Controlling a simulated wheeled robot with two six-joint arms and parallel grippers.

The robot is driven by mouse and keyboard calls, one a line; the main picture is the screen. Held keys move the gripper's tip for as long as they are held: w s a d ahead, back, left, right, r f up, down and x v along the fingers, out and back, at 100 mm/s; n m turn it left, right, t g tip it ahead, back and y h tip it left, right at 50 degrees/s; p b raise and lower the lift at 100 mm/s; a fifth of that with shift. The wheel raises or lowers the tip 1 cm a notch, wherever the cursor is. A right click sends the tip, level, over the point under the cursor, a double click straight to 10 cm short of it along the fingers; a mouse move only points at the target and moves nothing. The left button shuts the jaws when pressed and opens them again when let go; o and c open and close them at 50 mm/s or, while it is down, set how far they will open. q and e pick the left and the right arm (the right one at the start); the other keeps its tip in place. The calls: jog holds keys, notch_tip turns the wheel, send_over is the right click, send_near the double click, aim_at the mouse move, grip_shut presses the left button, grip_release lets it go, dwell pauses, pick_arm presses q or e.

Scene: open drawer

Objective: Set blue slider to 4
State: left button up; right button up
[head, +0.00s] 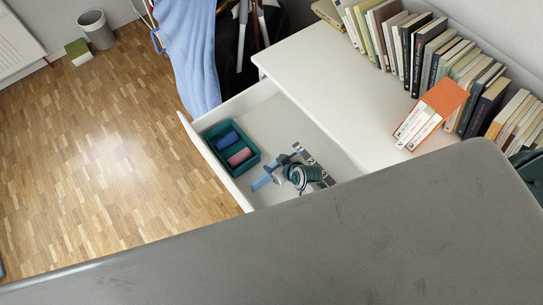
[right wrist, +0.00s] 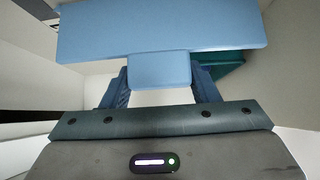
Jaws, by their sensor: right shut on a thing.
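A light blue piece (head: 262,183), which I take for the blue slider, is in the open white drawer in the head view. In the right wrist view this blue piece (right wrist: 160,35) is a wide flat bar with a narrower tab. My right gripper (head: 276,173) reaches down into the drawer, and its dark blue fingers (right wrist: 160,88) are shut on the tab. No number or scale can be read, so the slider's setting cannot be told. My left gripper is not in view.
A teal tray (head: 208,138) with a blue and a pink cylinder lies in the drawer (head: 190,137) beside the gripper. Drawer walls stand close around. A white desktop (head: 330,75) with books (head: 425,55) is at the right. A large grey surface (head: 330,235) fills the lower head view.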

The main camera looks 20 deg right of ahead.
jog(key=s+d, duration=0.2)
jog(key=s, duration=0.5)
jog(key=shift+s+d+p, duration=0.25)
jog(key=shift+d+p, duration=0.1)
jog(key=shift+p, duration=0.05)
jog(key=s+d, duration=0.1)
jog(key=s, duration=0.2)
jog(key=s+d, duration=0.1)
jog(key=s, duration=0.2)
jog(key=s+d+b, duration=0.1)
jog(key=s, duration=0.2)
jog(key=shift+s+d+f, duration=0.1)
jog(key=shift+s+d, duration=0.15)
jog(key=shift+s, duration=0.1)
jog(key=o, duration=1.4)
jog(key=shift+s, duration=0.15)
jog(key=b+v, duration=0.1)
jog(key=v, duration=1)
jog(key=shift+d, duration=0.1)
